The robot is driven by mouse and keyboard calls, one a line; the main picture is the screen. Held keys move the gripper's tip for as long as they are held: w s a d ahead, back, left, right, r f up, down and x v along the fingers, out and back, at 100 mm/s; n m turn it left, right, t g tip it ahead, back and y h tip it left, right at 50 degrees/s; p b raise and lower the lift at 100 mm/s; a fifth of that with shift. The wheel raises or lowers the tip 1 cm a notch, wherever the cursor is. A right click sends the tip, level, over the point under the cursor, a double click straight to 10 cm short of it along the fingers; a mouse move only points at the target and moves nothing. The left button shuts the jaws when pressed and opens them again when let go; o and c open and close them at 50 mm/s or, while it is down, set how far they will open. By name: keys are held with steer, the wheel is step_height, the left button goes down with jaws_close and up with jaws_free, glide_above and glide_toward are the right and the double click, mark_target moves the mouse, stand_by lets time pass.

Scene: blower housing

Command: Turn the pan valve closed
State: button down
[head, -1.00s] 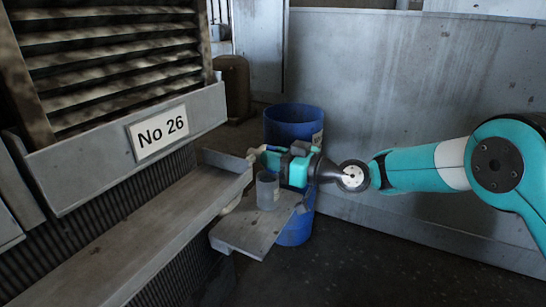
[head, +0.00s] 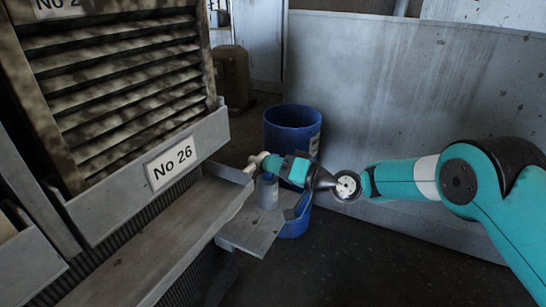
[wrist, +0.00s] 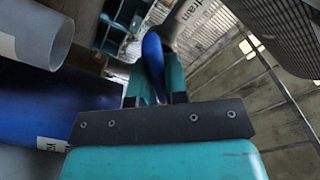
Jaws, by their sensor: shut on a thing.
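The pan valve shows in the wrist view as a blue lever (wrist: 153,52) next to a grey pipe marked "rain" (wrist: 196,18). My gripper (wrist: 155,82) is shut on the lever, with a teal finger at each side of it. In the head view my gripper (head: 268,163) is at the far end of the long grey pan (head: 150,240), beside a pale fitting (head: 254,160). The lever is hidden there by the gripper, and its exact angle to the pipe is hard to tell.
A small shelf (head: 248,236) below my gripper holds a grey cylindrical container (head: 268,192). A blue barrel (head: 292,128) stands close behind. A louvred housing with a "No 26" sign (head: 170,167) is at left, and a grey wall (head: 420,100) is behind my arm. The floor at right is clear.

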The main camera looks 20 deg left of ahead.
steer(key=m+p, duration=0.2)
steer(key=m, duration=0.2)
steer(key=shift+f+m, duration=0.1)
steer(key=shift+m, duration=0.2)
steer(key=shift+f+m+p, duration=0.15)
steer(key=shift+m+p, duration=0.15)
steer(key=shift+m, duration=0.7)
steer(key=shift+f+m+p, duration=0.1)
steer(key=shift+m+p, duration=0.15)
steer(key=shift+m, duration=0.75)
steer(key=c, duration=1.1)
jaws_free()
steer(key=shift+c, duration=0.2)
steer(key=shift+r, duration=0.1)
steer(key=s+d+b, duration=0.1)
steer(key=d+b, duration=0.7)
steer(key=d, duration=0.9)
steer(key=shift+d+b, duration=0.2)
steer(key=shift+b, duration=0.1)
